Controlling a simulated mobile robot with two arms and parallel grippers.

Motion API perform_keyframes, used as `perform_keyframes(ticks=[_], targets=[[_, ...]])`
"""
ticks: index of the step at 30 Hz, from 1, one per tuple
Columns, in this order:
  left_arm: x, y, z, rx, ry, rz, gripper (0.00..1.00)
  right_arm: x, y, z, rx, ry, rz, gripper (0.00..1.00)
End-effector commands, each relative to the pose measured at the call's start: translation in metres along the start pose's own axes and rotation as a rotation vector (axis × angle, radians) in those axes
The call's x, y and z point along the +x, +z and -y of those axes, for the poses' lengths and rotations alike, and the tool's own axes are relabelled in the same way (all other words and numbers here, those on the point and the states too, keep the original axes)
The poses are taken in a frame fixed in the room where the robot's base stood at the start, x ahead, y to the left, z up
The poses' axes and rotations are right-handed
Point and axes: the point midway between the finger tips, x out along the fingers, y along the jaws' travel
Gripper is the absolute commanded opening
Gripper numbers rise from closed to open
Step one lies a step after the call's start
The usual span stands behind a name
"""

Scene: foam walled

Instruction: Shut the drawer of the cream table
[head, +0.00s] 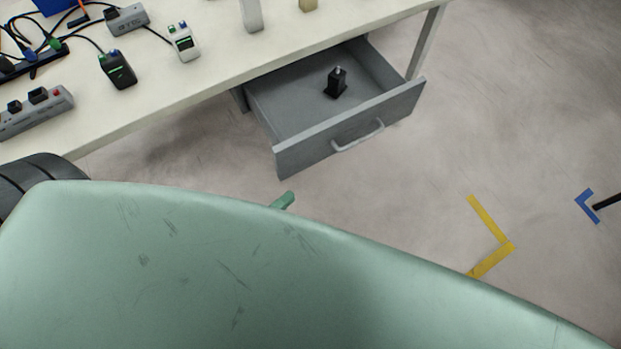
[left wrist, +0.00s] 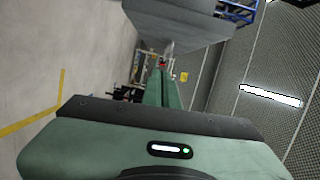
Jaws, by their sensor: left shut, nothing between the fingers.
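The cream table (head: 215,75) runs across the top of the head view. Its grey drawer (head: 290,148) hangs open under the tabletop, with a pale bar handle (head: 357,137) on its front. A small black object (head: 336,83) stands inside the drawer. My left gripper (head: 284,200) shows only as a green tip below the drawer front, apart from it in the picture; my green body hides the rest. In the left wrist view its green fingers (left wrist: 164,82) are together and empty. A grey panel (left wrist: 180,22), apparently the drawer, lies beyond them. My right gripper is out of view.
On the tabletop lie a power strip (head: 35,112), a black device (head: 118,69), a white device (head: 184,42) and cables. The table leg (head: 425,42) stands right of the drawer. The floor in front is clear, with yellow (head: 491,232) and blue tape marks (head: 588,206).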

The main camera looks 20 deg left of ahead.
Motion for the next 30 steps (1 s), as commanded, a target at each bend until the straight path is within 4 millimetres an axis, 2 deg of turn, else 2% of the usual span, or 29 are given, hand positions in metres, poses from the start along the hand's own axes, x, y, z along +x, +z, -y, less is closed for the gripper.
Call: perform_keyframes(ticks=[1, 3, 6, 10, 14, 20, 24, 30], targets=[[0.0, -0.003, 0.012, 0.04, -0.031, -0.016, 0.0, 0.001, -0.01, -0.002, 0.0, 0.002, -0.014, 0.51], [0.002, -0.006, 0.021, 0.074, -0.054, -0.029, 0.0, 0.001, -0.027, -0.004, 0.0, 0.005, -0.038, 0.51], [0.01, -0.007, 0.024, 0.083, -0.063, -0.032, 0.0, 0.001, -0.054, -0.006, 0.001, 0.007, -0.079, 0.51], [0.031, -0.007, 0.025, 0.081, -0.064, -0.031, 0.0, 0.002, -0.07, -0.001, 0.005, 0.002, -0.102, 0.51], [0.059, -0.007, 0.025, 0.079, -0.063, -0.03, 0.0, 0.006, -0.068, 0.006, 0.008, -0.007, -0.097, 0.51], [0.101, -0.009, 0.027, 0.077, -0.061, -0.03, 0.0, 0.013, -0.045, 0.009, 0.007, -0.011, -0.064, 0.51], [0.107, 0.012, 0.029, 0.08, -0.057, -0.03, 0.0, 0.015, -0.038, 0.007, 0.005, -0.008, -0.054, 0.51], [0.111, 0.027, 0.03, 0.076, -0.057, -0.029, 0.0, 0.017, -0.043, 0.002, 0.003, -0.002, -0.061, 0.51]])
